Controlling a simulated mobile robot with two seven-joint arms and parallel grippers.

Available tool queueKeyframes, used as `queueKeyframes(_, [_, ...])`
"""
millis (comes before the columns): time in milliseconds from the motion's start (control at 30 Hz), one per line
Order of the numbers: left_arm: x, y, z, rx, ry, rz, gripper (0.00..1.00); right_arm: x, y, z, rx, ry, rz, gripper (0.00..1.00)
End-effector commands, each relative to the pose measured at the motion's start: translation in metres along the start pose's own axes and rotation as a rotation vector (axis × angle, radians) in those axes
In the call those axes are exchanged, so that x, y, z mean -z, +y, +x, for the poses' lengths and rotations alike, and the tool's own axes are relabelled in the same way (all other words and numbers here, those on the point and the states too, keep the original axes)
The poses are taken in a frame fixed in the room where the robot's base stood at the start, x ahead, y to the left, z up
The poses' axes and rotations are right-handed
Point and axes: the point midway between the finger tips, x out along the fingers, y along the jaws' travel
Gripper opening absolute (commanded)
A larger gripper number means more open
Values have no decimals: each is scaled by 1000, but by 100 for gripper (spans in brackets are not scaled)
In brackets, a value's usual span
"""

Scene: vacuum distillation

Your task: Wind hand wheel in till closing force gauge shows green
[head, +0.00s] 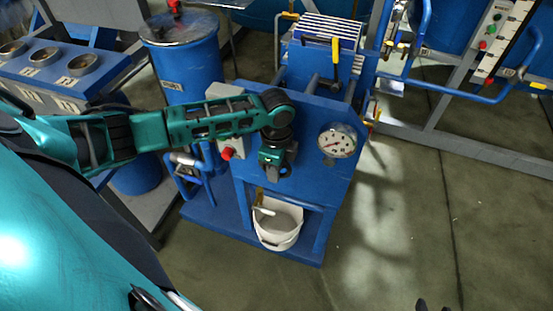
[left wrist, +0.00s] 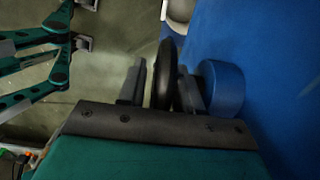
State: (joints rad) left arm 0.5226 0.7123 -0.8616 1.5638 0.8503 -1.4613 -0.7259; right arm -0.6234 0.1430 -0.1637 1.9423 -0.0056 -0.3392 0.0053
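The dark hand wheel (left wrist: 165,75) shows edge-on in the left wrist view, beside a round blue hub (left wrist: 222,88) on a blue panel. The two fingers of my left gripper (left wrist: 163,88) stand on either side of its rim. A narrow gap seems to show at the left finger; whether they clamp the rim is unclear. In the head view my left gripper (head: 272,170) points down at the front of the blue press and mostly hides the wheel. The round white gauge (head: 337,141) sits right of it; its needle and colours are too small to read. Dark tips, apparently my right gripper (head: 433,306), show at the bottom edge.
A white bucket (head: 278,225) stands in the press below my left gripper. A red button (head: 227,153) is to its left. A blue drum (head: 185,60) stands behind my left arm. The floor (head: 410,210) on the right is clear.

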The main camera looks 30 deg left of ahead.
Motion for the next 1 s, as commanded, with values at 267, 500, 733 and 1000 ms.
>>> queueKeyframes(267, [0,0,0,0,0,-1,7,0,0,0,0,1,0,43])
queueKeyframes(500, [0,0,-1,-1,-2,0,0,1,0,0,0,1,0,43])
queueKeyframes(733, [1,0,-6,-4,-99,-1,0,22,0,-15,0,2,0,43])
queueKeyframes(1000, [0,0,-2,-4,-240,-2,0,36,1,-24,-1,4,-1,43])
